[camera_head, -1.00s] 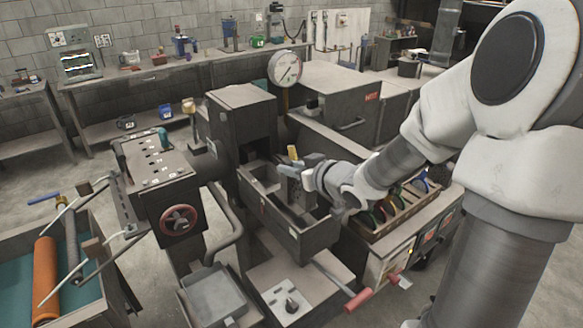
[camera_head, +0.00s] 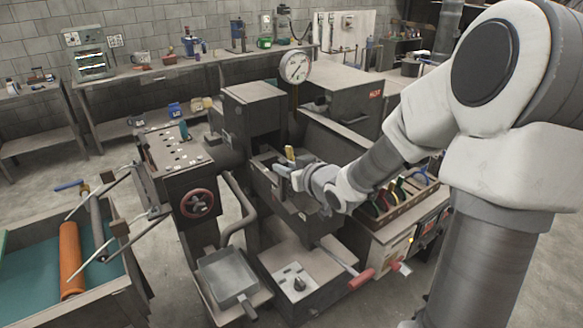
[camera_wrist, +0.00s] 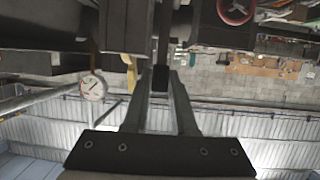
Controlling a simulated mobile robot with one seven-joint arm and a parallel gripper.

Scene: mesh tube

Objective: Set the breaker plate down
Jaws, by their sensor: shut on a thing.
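My gripper (camera_head: 284,171) is over the open dark box-like housing (camera_head: 312,223) of the machine, near its upper rim. In the wrist view its two fingers (camera_wrist: 161,78) come together on something dark and thin. I take this to be the breaker plate, but its outline is mostly hidden by the fingers. A yellow piece (camera_head: 290,153) stands just behind the gripper; it also shows left of the fingers in the wrist view (camera_wrist: 130,70). Whether the held plate touches the housing cannot be told.
A pressure gauge (camera_head: 296,67) stands behind the housing. A control box with a red handwheel (camera_head: 197,204) is to the left. A rack of coloured-handled tools (camera_head: 398,198) is to the right. A grey pan (camera_head: 228,277) and red-handled lever (camera_head: 361,279) sit in front.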

